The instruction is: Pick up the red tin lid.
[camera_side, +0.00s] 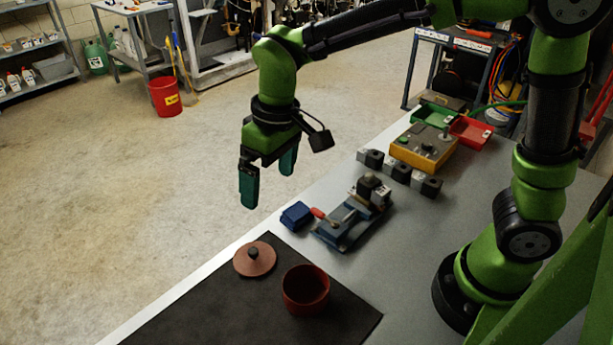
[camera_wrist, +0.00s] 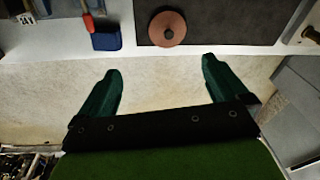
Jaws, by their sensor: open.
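The red tin lid (camera_side: 254,260) is a flat reddish-brown disc with a dark knob in its middle. It lies on the black mat (camera_side: 190,300), to the left of and behind the open red tin (camera_side: 305,291). In the wrist view the lid (camera_wrist: 167,28) shows at the top, beyond my fingertips. My gripper (camera_side: 268,180) is open and empty, raised in the air above and behind the lid. In the wrist view my gripper (camera_wrist: 158,72) has its two green fingers wide apart with only pale floor between them.
A blue block (camera_side: 297,215) lies near the mat's back corner, beside a blue vise-like fixture (camera_side: 350,222). Grey-and-black blocks (camera_side: 398,172), a yellow control box (camera_side: 423,147) and green and red bins (camera_side: 470,131) stand further back. The table's edge runs close to the lid.

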